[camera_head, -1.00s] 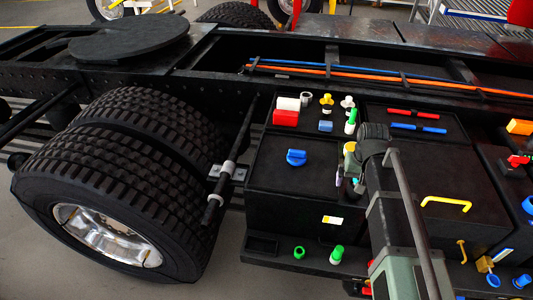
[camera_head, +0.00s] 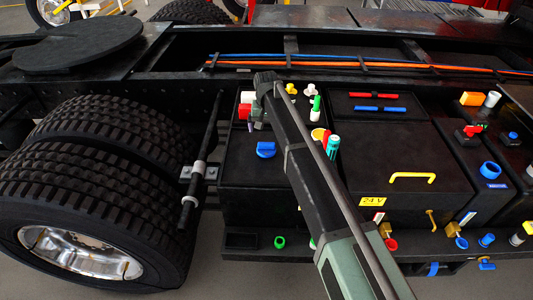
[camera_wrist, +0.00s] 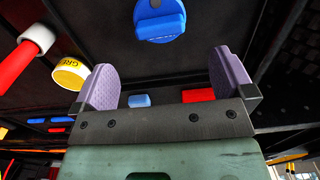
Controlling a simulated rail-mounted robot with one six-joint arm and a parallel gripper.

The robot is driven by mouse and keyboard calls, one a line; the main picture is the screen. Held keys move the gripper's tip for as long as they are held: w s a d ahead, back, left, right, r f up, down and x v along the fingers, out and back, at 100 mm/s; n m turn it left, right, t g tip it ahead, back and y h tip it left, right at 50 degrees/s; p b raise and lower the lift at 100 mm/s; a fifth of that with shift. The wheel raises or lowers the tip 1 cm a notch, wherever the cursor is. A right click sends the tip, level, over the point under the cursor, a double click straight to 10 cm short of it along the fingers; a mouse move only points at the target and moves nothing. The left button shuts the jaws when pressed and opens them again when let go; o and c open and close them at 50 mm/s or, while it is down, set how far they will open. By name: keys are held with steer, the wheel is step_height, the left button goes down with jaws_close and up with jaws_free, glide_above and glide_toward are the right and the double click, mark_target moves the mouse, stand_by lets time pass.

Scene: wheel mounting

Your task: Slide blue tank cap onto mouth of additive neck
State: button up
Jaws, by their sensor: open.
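A blue cap (camera_head: 265,149) with a raised grip ridge lies on the black box top, left of centre in the head view. It also shows at the top of the wrist view (camera_wrist: 160,20), beyond my fingertips and apart from them. My gripper (camera_wrist: 167,80) is open, with two purple fingers spread and nothing between them. In the head view my gripper (camera_head: 251,123) is behind and slightly left of the cap, partly hidden by my arm. A blue ring-shaped neck (camera_head: 490,169) stands at the right above a small blue label, too small to read surely.
Red and white blocks (camera_head: 246,103), a yellow round part (camera_head: 318,134) and a teal bottle (camera_head: 332,145) stand near my arm. A yellow handle (camera_head: 412,177) rises from the middle box. A large tyre (camera_head: 90,200) is at the left. The box top around the cap is mostly clear.

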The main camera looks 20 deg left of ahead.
mark_target(266, 143)
step_height(266, 143, down, 9)
steer(key=b, duration=0.7)
steer(key=shift+r, duration=0.35)
steer(key=c, duration=1.1)
steer(key=shift+o, duration=0.2)
step_height(266, 143, up, 20)
steer(key=p, duration=2)
steer(key=shift+o, duration=1.4)
steer(key=c, duration=0.3)
